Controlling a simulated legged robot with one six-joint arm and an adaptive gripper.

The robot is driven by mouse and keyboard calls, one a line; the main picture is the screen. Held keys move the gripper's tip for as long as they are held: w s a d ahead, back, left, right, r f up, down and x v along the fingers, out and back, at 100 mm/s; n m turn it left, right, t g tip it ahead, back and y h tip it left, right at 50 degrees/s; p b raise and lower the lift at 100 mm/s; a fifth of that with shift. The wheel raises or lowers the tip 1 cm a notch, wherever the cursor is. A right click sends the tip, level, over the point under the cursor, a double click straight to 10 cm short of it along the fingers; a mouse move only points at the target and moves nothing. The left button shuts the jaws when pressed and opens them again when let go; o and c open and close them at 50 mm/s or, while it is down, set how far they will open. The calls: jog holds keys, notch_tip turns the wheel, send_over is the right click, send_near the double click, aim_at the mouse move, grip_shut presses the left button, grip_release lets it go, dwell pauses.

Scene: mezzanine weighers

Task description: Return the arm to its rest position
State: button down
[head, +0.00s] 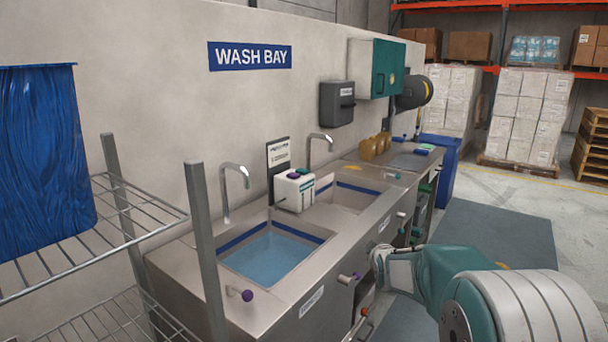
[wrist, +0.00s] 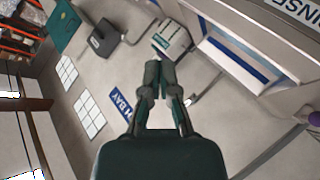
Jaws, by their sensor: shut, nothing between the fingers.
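My gripper (wrist: 158,76) shows in the wrist view with its dark fingers together and nothing between them. It is in front of the wash bay wall and sinks, with open air around the fingertips. In the head view my teal and white arm comes in from the lower right and reaches toward the front of the sink counter (head: 345,240). The fingers cannot be made out there. In the wrist view a white container (wrist: 172,38) appears just beyond the fingertips; the gap between them is hard to judge.
The sink counter has a water-filled basin (head: 272,258), two taps and the white container (head: 294,190). A wire rack (head: 130,238) with a blue cover (head: 42,160) stands at the left. A teal cabinet (head: 376,68) hangs on the wall. Open floor (head: 500,235) lies right of the counter.

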jog(key=s+r+m+g, duration=0.25)
jog(key=s+r, duration=0.25)
jog(key=s, duration=0.5)
jog(key=s+a+f+m+g, duration=0.1)
jog(key=s+m+g, duration=0.1)
jog(key=s, duration=1.4)
jog(key=s+a+f+m+g, duration=0.1)
jog(key=s+m+g, duration=0.2)
jog(key=s, duration=1.3)
jog(key=shift+s+a+m, duration=0.2)
jog(key=shift+a+m, duration=0.15)
jog(key=shift+m, duration=0.7)
